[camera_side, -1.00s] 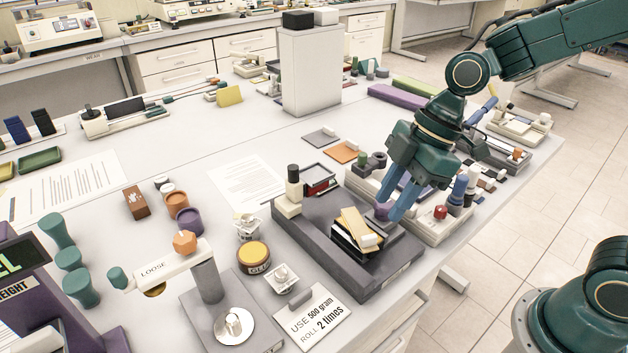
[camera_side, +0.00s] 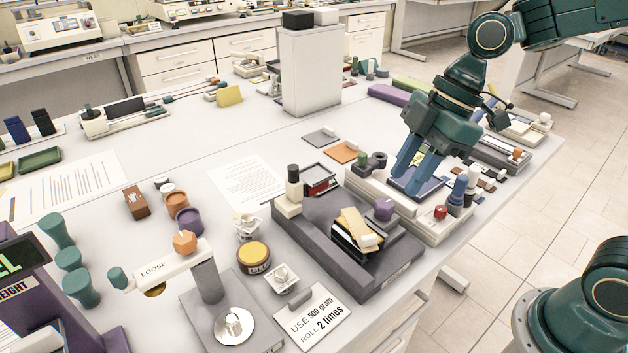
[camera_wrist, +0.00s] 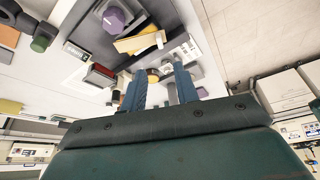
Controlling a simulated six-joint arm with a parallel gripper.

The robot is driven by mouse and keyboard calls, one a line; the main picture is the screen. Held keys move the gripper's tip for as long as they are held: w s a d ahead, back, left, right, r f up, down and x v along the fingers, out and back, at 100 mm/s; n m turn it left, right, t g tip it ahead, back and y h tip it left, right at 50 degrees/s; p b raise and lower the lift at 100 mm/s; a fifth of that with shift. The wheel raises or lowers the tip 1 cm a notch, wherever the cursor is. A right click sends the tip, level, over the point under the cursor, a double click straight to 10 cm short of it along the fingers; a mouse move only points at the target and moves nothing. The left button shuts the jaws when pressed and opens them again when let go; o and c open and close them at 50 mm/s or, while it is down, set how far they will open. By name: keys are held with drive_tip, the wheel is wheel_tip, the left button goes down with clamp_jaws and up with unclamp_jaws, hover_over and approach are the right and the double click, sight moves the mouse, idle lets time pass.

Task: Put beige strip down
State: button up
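The beige strip (camera_side: 353,224) lies tilted on a dark block in the grey fixture (camera_side: 300,232). It also shows in the wrist view (camera_wrist: 128,45). A purple knob (camera_side: 384,208) stands on the fixture just right of the strip, and it shows in the wrist view (camera_wrist: 113,19). My gripper (camera_side: 405,182) is behind and to the right of the fixture, fingers pointing down near a dark blue pad (camera_side: 428,186). In the wrist view my gripper (camera_wrist: 160,72) has its two fingers apart with nothing held between them. The strip and knob are clear of the fingers.
A pale tray (camera_side: 425,227) holds a red knob (camera_side: 440,212) and blue-grey cylinders (camera_side: 459,190) close to my fingers. An orange tile (camera_side: 341,152) and a glue jar (camera_side: 253,256) stand nearby. A white box (camera_side: 310,75) stands tall at the back.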

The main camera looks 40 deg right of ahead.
drive_tip(key=s+d+r+m+t+h, duration=0.3)
drive_tip(key=s+d+m+t+h, duration=0.1)
drive_tip(key=s+d+m, duration=0.5)
drive_tip(key=shift+s+d+r+m, duration=0.15)
drive_tip(key=shift+s+d+m, duration=0.2)
drive_tip(key=shift+s+m, duration=1.45)
drive_tip(key=shift+w+m, duration=0.5)
drive_tip(key=shift+w, duration=0.05)
